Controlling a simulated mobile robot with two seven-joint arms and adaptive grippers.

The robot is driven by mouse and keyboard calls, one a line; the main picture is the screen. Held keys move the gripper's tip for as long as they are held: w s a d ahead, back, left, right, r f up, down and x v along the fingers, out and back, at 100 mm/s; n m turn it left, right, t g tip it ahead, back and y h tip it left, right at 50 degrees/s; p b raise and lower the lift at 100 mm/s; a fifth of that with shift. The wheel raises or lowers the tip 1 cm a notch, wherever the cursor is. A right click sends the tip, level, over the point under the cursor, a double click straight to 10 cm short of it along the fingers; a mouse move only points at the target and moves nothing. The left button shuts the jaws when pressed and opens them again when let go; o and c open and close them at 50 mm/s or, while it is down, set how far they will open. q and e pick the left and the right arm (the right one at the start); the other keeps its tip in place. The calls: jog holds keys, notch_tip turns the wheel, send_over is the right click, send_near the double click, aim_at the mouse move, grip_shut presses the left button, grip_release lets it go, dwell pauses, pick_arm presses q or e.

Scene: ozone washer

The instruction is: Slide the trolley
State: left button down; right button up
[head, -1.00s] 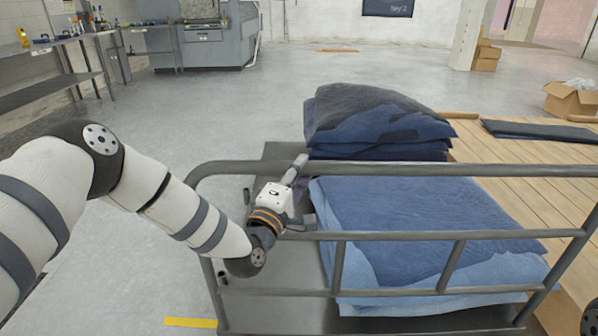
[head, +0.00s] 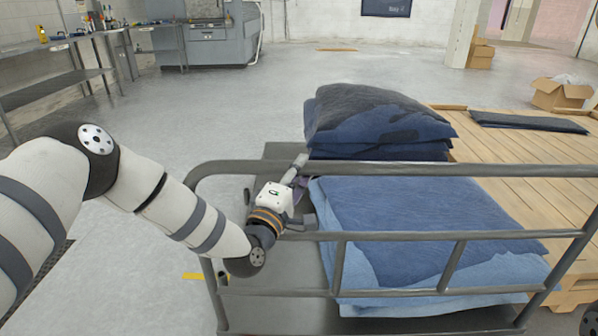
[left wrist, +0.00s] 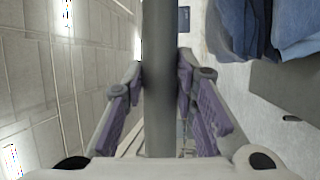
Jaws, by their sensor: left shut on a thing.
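The trolley has a grey metal frame with a handrail (head: 400,169), a lower rail and slanted posts. Folded blue cloths (head: 420,215) lie on its deck, with a darker blue stack (head: 375,120) at its far end. My left gripper (head: 298,172) is shut on the trolley's top rail near its left corner. In the left wrist view the rail (left wrist: 158,80) runs between the purple-padded fingers (left wrist: 160,100). My right gripper is not in view.
A wooden slatted platform (head: 520,170) with a dark folded cloth (head: 528,122) lies to the right. A cardboard box (head: 560,94) stands behind it. A workbench (head: 60,90) and grey machine (head: 215,40) are at the back left. Floor (head: 240,110) left of the trolley is clear.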

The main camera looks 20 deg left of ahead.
pick_arm(q)
jog(key=shift+s+d+r, duration=0.1)
jog(key=shift+d+r, duration=0.05)
jog(key=shift+r, duration=0.4)
jog(key=c, duration=1.3)
grip_release()
jog(key=shift+f, duration=0.15)
jog(key=shift+s+f, duration=0.1)
jog(key=v, duration=1.2)
jog(key=shift+f, duration=0.1)
